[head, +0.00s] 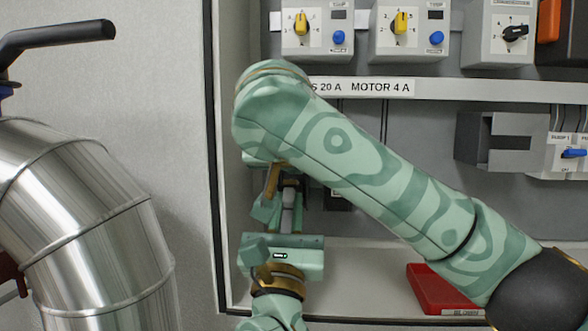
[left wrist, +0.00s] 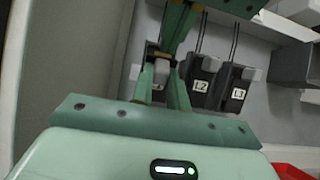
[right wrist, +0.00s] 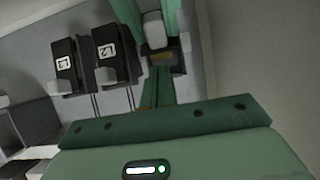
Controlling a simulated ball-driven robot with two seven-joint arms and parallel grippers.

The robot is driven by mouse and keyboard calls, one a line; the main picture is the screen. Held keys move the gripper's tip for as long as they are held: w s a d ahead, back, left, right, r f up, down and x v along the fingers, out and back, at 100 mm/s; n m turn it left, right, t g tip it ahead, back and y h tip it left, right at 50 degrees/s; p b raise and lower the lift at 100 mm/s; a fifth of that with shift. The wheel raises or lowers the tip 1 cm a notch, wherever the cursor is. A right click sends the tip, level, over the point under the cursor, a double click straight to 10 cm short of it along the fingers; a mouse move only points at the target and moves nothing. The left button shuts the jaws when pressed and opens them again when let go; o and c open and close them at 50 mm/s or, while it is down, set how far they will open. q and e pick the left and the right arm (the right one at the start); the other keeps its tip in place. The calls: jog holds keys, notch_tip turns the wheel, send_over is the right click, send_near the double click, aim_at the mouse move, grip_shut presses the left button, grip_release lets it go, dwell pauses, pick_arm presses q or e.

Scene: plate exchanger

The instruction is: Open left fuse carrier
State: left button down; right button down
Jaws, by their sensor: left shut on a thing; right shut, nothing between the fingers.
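The left fuse carrier is a dark block with a pale grip; the pale grip (left wrist: 160,68) shows at the tips of my left gripper. Its label is mostly covered. In the right wrist view its pale grip (right wrist: 153,30) shows between green finger parts. My left gripper (head: 287,200) comes up from below and is shut on this carrier. My right gripper (head: 270,183) hangs from above, shut and empty, close to the same carrier; it also shows in the right wrist view (right wrist: 157,85). In the head view, my right arm and grippers hide most of the carrier.
The fuse carriers L2 (left wrist: 203,80) and L3 (left wrist: 237,88) stand close to the right. The cabinet's left frame edge (head: 214,190) is near on the left. A metal pipe (head: 90,220) stands outside, left.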

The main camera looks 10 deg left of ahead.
jog(key=shift+s+f, duration=0.3)
